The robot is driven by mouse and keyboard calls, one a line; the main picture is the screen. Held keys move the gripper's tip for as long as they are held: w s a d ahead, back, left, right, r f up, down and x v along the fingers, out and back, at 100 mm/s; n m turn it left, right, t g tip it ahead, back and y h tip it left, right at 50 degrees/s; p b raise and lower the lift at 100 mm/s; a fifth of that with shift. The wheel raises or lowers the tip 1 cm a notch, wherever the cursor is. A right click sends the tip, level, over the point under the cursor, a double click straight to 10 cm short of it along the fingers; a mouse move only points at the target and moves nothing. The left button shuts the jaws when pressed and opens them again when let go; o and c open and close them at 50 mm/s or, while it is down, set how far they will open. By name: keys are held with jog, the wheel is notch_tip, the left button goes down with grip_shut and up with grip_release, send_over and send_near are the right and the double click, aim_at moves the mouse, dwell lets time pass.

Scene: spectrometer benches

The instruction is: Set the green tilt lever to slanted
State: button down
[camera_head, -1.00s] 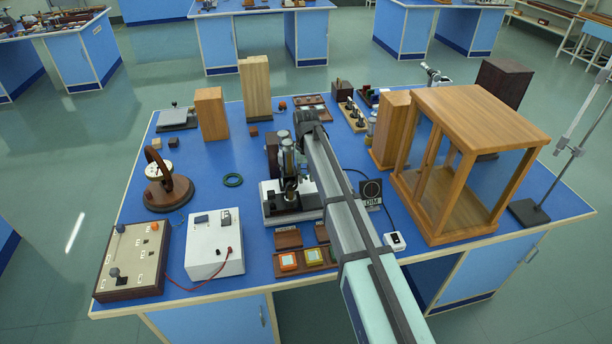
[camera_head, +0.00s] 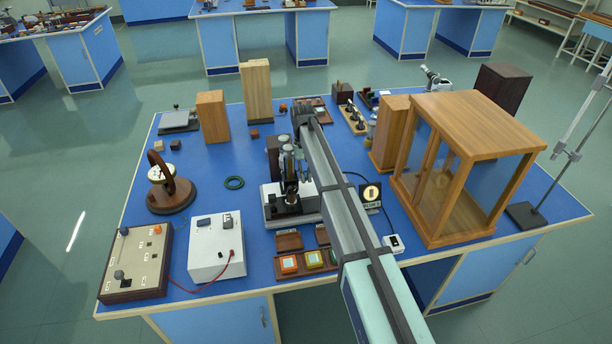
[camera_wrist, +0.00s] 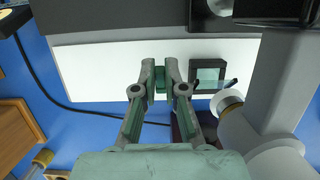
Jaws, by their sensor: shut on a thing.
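In the wrist view my gripper (camera_wrist: 160,68) has its two fingers close together on a small green piece, the green tilt lever (camera_wrist: 160,84), over the white base of an instrument. Most of the lever is hidden between the fingers. The instrument also shows in the head view, with a white base (camera_head: 272,213) and a dark stage under my arm. The fingertips and the lever's angle cannot be made out there. A small dark frame with a pale green pane (camera_wrist: 209,75) stands just right of the fingers in the wrist view.
A large wooden glass case (camera_head: 480,120) stands farther right. A white box (camera_head: 216,252) and a switch panel (camera_head: 135,265) are at the front left.

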jog(key=c, duration=1.2)
grip_release()
jog(key=shift+c, duration=0.2)
jog(key=v, duration=1.2)
